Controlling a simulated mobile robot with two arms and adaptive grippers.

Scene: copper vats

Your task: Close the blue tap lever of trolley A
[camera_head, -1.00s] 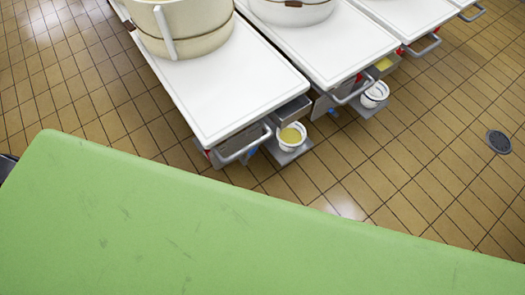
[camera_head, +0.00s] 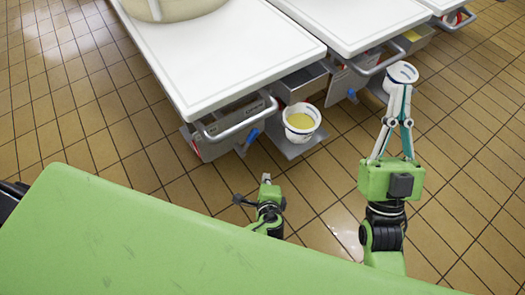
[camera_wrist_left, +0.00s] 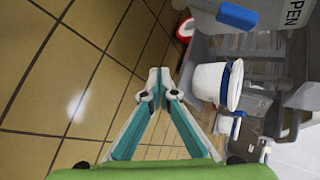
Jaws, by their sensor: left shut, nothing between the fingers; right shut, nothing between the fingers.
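A blue tap lever (camera_head: 249,138) shows under the handle at the front end of the nearest white-topped trolley (camera_head: 225,60). A blue lever (camera_wrist_left: 237,16) also shows large at the top of the left wrist view, beside a grey plate lettered "OPEN" (camera_wrist_left: 292,14). My left gripper (camera_head: 266,180) is below that trolley end in the head view, apart from the lever, its fingers hardly visible there. In the left wrist view its fingertips (camera_wrist_left: 155,85) are together and empty, left of and below the lever. My right gripper (camera_head: 402,88) is shut and empty, further right. No letter A is readable.
A white bucket with yellow contents (camera_head: 301,122) stands on a low grey shelf right of the lever. Another white bucket (camera_head: 403,71) is behind my right fingertips. A green surface (camera_head: 150,240) fills the foreground. Tiled floor (camera_head: 100,110) lies open left of the trolley.

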